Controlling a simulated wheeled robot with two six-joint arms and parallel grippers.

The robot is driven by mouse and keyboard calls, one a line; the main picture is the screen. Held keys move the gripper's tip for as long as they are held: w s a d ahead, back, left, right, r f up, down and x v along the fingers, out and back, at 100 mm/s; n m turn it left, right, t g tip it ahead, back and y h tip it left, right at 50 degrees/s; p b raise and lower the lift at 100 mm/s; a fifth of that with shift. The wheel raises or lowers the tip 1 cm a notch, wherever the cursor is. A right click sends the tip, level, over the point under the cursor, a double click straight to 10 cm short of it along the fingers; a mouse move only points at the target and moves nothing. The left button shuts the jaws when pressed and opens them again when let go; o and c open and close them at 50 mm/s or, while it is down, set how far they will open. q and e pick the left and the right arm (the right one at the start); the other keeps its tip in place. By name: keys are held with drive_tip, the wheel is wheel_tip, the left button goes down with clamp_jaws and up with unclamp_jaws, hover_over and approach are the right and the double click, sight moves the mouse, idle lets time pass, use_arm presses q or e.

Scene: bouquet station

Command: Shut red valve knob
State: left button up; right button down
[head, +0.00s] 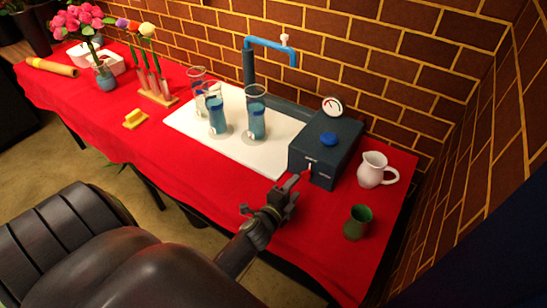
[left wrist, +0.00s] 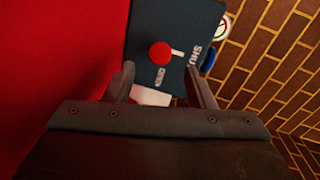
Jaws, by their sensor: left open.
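The red valve knob (left wrist: 160,53) is round and sits on the front face of the dark blue box (head: 332,143). In the left wrist view a short white bar extends from it toward the lettering that reads like SHUT; another label lies below it, partly legible. In the head view the knob is small, with its detail hard to make out. My left gripper (left wrist: 160,76) is open and empty, facing the box front, with the knob just beyond and between its fingertips. It shows also in the head view (head: 290,186). My right gripper is not in view.
The box carries a blue knob (head: 328,139) and a gauge (head: 332,106). A white pitcher (head: 372,170) and green cup (head: 357,222) stand to its right. Glass cylinders with blue liquid (head: 256,115) stand on a white board (head: 190,121). The red cloth's front is clear.

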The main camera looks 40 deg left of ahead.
use_arm(q)
drive_tip(key=s+r+p, duration=0.1)
drive_tip(key=s+r, duration=0.1)
drive_tip(key=s, duration=1)
drive_tip(key=shift+d, duration=0.3)
